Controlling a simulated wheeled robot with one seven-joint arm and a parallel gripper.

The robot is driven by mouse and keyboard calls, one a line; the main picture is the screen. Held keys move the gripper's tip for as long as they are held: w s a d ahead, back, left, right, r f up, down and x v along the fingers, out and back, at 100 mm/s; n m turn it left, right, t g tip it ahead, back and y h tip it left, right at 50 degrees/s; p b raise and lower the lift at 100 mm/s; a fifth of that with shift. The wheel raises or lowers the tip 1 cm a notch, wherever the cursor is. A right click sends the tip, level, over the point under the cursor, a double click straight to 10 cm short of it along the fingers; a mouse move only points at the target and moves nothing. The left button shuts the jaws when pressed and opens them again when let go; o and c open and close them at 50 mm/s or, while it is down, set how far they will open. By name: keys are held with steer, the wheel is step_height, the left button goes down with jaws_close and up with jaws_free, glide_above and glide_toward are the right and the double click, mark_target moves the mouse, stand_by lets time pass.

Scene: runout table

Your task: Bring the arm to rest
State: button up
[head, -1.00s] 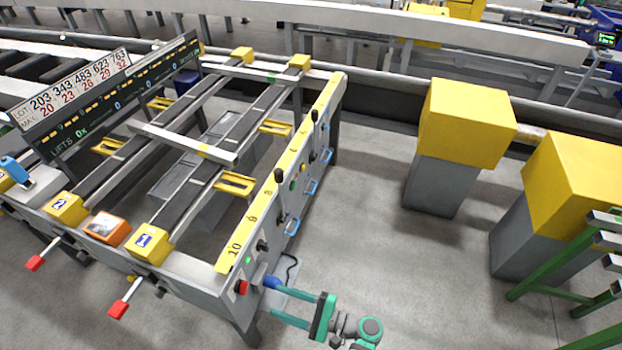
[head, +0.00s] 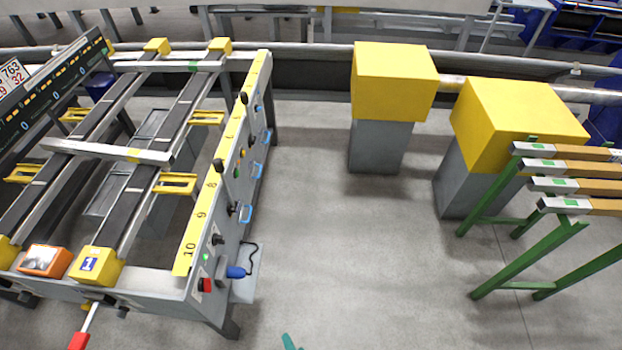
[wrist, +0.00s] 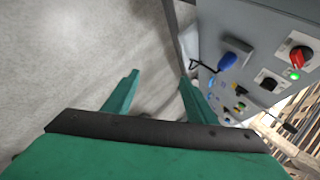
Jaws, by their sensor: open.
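My gripper (wrist: 157,85) shows in the wrist view with its two green fingers apart and nothing between them. Bare grey floor lies beyond the fingers. The runout table's grey control panel (wrist: 262,32) is to the right of the fingers, with a blue knob (wrist: 227,61) and a red switch (wrist: 300,55) on it. In the head view only a green fingertip (head: 289,342) shows at the bottom edge; the rest of my arm is out of that view. The fingertip is apart from the table, to the right of its near corner.
The runout table (head: 170,284) fills the left, with a blue knob (head: 236,272) at its near corner. Two yellow-topped grey blocks (head: 395,82) (head: 515,120) stand at the back right. A green rack (head: 530,262) with bars is at the right. The floor between is clear.

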steer(key=s+d+r+n+t+h, duration=0.1)
steer(key=s+r+n+t, duration=0.1)
steer(key=r, duration=0.7)
steer(key=s+d+r+n+t+h, duration=0.2)
steer(key=s+r+n+t, duration=0.1)
steer(key=r, duration=0.6)
steer(key=s+d+r+n+t+h, duration=0.1)
steer(key=s+r+n+t, duration=0.1)
steer(key=r, duration=0.8)
steer(key=shift+s+d+n, duration=0.2)
steer(key=shift+d+n, duration=0.1)
steer(key=shift+n, duration=0.6)
